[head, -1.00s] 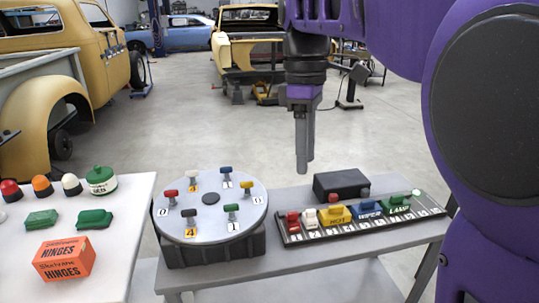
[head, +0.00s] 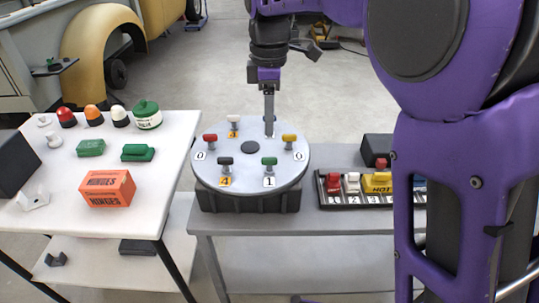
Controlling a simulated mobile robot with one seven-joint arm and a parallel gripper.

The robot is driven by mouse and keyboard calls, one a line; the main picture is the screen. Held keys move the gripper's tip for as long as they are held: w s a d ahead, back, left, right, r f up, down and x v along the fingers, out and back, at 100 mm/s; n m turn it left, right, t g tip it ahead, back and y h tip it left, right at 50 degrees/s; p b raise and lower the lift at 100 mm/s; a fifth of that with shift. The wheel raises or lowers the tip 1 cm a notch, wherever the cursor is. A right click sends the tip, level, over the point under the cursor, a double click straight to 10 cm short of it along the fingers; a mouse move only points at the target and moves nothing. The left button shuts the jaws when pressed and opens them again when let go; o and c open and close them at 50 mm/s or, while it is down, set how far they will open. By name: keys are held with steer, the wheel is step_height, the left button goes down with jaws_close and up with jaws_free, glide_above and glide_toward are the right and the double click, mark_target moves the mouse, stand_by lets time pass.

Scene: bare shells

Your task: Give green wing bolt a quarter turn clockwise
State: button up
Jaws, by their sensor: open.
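The green wing bolt (head: 268,161) stands on the front right of the round grey disc (head: 235,180), above a label reading 1. My gripper (head: 269,132) points down at the disc's far right edge, behind the green bolt in the picture, and is open. It is seen edge-on, so the gap between its fingers does not show. The blue wing bolt, which stood at this far side, is hidden by the fingers. I cannot tell whether they touch it.
Red (head: 210,139), white (head: 233,120), yellow (head: 289,140) and black (head: 225,162) wing bolts surround the dark hub (head: 250,147). A switch panel (head: 330,196) is at right, partly behind my arm. A white table (head: 60,215) at left holds an orange hinges box (head: 108,189).

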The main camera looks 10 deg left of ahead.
mark_target(269, 158)
step_height(269, 158, down, 10)
steer(key=shift+f+b, duration=0.15)
steer(key=shift+b, duration=0.6)
jaws_close()
